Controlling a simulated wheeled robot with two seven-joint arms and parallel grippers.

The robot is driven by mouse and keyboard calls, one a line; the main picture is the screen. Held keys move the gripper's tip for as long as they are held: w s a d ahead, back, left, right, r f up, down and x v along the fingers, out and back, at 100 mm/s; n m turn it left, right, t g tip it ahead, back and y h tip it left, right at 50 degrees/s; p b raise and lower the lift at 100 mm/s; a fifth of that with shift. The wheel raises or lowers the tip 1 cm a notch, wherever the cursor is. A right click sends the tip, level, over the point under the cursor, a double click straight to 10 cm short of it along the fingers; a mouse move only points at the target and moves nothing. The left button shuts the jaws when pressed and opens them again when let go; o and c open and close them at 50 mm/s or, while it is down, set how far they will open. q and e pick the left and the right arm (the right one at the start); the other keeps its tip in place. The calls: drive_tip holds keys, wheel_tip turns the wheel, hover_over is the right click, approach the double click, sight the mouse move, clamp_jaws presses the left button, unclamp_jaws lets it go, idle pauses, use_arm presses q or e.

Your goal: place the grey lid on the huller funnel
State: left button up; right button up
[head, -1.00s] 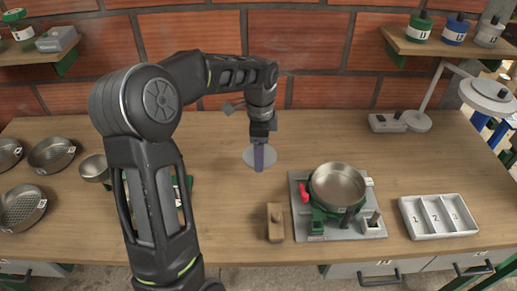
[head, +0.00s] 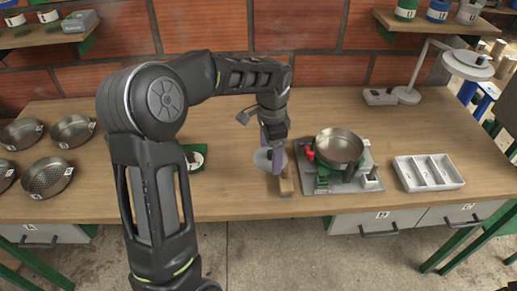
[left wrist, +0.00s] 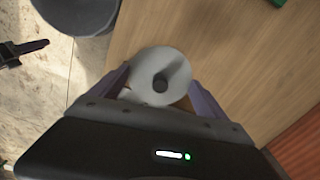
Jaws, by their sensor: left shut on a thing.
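The grey lid (head: 262,160) is a flat round disc. In the left wrist view the lid (left wrist: 152,62) has a dark knob at its centre, between the purple fingers. My left gripper (head: 273,160) points down and is shut on the lid, left of the huller, near the wooden block. The huller funnel (head: 340,146) is a round metal bowl on the green-and-grey huller machine. It is open at the top, with nothing on it. My right gripper (left wrist: 24,52) seems to show at the left edge of the left wrist view; its jaw opening is unclear.
A wooden block (head: 286,182) lies beside the huller's base plate (head: 366,168). A white numbered tray (head: 428,172) is to the right. A lamp (head: 467,62) stands at the back right. Several round sieves (head: 47,178) are at the left. The front table middle is clear.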

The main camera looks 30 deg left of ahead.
use_arm(q)
drive_tip(key=w+d+n, duration=0.1)
drive_tip(key=d+n, duration=0.7)
drive_tip(key=d, duration=0.4)
drive_tip(key=shift+w+d+f, duration=0.2)
drive_tip(key=shift+w+f, duration=0.2)
drive_tip(key=shift+f, duration=0.05)
